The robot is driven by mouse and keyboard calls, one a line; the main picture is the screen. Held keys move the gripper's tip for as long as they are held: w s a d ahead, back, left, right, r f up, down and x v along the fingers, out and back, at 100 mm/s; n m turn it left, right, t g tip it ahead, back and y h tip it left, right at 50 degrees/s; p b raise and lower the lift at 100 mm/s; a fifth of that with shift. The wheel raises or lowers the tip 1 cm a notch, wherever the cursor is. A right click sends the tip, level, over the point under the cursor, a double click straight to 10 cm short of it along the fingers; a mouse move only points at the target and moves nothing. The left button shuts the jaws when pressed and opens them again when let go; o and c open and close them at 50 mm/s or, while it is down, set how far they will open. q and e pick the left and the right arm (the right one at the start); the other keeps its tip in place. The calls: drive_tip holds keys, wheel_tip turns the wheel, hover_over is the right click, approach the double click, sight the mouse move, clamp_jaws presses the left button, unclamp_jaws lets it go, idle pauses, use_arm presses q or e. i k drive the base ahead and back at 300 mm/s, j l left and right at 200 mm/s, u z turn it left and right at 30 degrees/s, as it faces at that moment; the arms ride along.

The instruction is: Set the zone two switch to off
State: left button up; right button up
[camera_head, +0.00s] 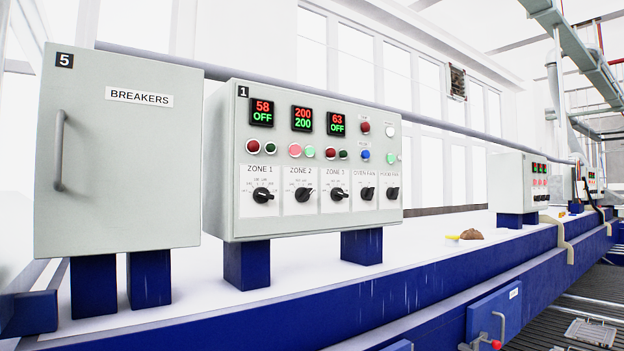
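The zone 2 switch (303,194) is a black rotary knob under the label ZONE 2 on the grey control box (330,220) marked 1. Its pointer appears turned toward the right; the small position marks are too small to read surely. The zone 2 display (302,118) above reads 200 in red over 200 in green. The red lamp (295,150) and green lamp (309,151) below it look pale and bright. The zone 1 knob (263,195) and zone 3 knob (339,194) sit on either side; their displays read 58 OFF and 63 OFF. Neither gripper shows.
A closed breaker cabinet (120,200) marked 5 stands at the left with a vertical handle (60,150). The boxes stand on blue posts over a blue beam (440,275). A second control box (515,185) is farther right. The space before the panel looks clear.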

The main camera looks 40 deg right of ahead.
sight(302, 194)
drive_tip(key=k+l, duration=0.1)
drive_tip(key=l, duration=0.85)
drive_tip(key=k+l, duration=0.15)
drive_tip(key=l, duration=0.3)
